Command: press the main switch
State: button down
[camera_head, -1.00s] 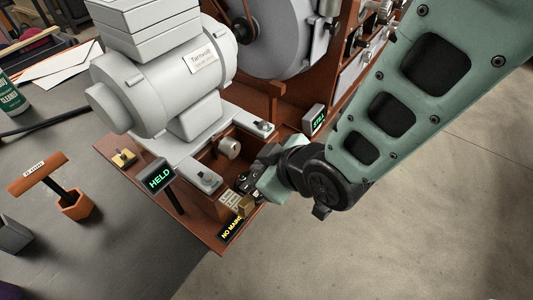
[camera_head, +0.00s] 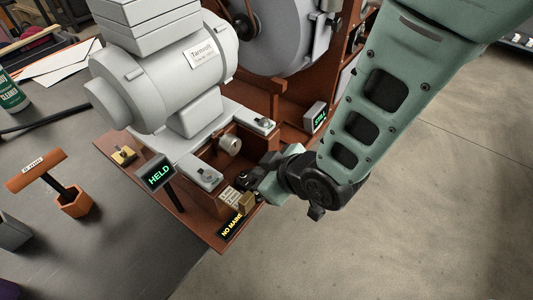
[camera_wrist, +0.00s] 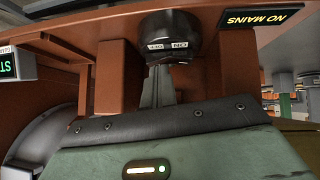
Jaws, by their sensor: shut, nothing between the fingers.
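The main switch (camera_wrist: 172,38) shows in the wrist view as a dark round body with small ON and OFF labels, under the red-brown frame. My gripper (camera_wrist: 163,78) is shut and empty, its grey fingers pointing at the switch's labelled face. The tips are very close to it; I cannot tell if they touch.
The grey motor (camera_head: 165,75) stands on the red-brown base (camera_head: 205,232). An orange T-handled tool (camera_head: 73,203) is on the table at left. Open floor is at right.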

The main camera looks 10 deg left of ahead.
jog(key=shift+s+f, duration=0.15)
jog(key=shift+s, duration=0.05)
jog(key=shift+s+a, duration=0.3)
jog(key=shift+s, duration=0.35)
dwell(0.4)
